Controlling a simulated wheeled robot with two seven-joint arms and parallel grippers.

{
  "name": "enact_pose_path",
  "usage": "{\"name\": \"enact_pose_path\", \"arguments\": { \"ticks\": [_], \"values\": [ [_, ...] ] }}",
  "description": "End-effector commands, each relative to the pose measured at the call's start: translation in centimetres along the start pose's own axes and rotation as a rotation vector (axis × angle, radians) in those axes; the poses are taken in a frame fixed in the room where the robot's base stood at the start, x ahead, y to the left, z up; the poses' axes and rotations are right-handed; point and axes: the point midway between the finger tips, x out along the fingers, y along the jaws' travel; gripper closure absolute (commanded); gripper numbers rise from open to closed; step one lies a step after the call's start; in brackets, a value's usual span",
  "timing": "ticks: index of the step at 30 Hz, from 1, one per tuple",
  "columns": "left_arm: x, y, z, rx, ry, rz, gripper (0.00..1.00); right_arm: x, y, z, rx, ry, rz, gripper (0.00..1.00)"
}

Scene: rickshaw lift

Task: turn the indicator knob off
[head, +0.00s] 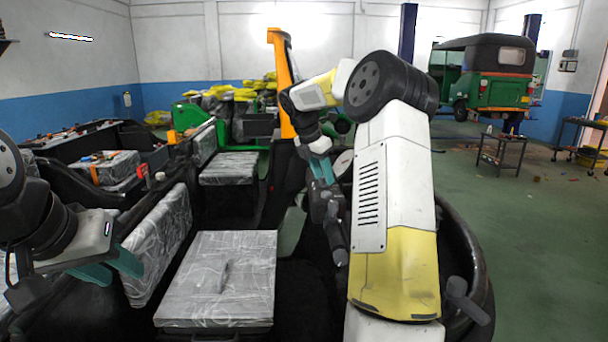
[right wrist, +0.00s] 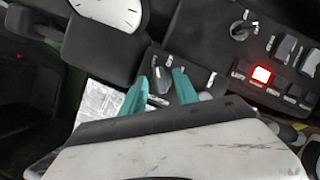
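The dashboard panel (right wrist: 205,45) shows in the right wrist view. A dark knob (right wrist: 161,80) sits between the two teal fingers of my right gripper (right wrist: 160,76). The fingers are apart on either side of it, and I cannot tell whether they touch it. A second dark knob (right wrist: 241,29) with small white marks around it is up and to the right. No readable label tells which one is the indicator knob. In the head view my right gripper (head: 322,172) is partly hidden by my arm near the steering area. My left gripper (head: 110,267) is open and empty at the left.
A white gauge (right wrist: 112,10) is at the upper left of the panel. A red lit switch (right wrist: 262,75) sits among labelled switches at the right. Plastic-wrapped seats (head: 220,275) fill the middle of the head view. A green rickshaw (head: 490,75) stands at the back right.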

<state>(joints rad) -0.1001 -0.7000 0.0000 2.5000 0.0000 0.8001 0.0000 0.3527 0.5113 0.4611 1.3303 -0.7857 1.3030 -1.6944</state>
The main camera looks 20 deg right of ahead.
Motion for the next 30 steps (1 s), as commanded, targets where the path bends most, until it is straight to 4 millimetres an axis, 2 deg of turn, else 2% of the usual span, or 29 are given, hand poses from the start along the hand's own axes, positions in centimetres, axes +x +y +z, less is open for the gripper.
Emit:
{"name": "enact_pose_path", "arguments": {
  "ticks": [3,8,9,20,30],
  "values": [
    [0.0,0.0,0.0,0.0,0.0,0.0,0.64,-0.01,0.0,-0.01,0.0,0.0,0.0,0.66],
    [0.0,0.0,0.0,0.0,0.0,0.0,0.64,-0.02,0.01,-0.02,0.0,0.0,0.0,0.97],
    [0.0,0.0,0.0,0.0,0.0,0.0,0.64,-0.03,0.01,-0.01,0.0,0.0,0.0,1.0],
    [0.0,0.0,0.0,0.0,0.0,0.0,0.64,-0.07,0.1,-0.04,0.025,0.0,-0.009,1.0],
    [0.0,0.0,0.0,0.0,0.0,0.0,0.64,-0.07,0.3,-0.1,0.211,0.0,-0.086,1.0]
  ]
}}
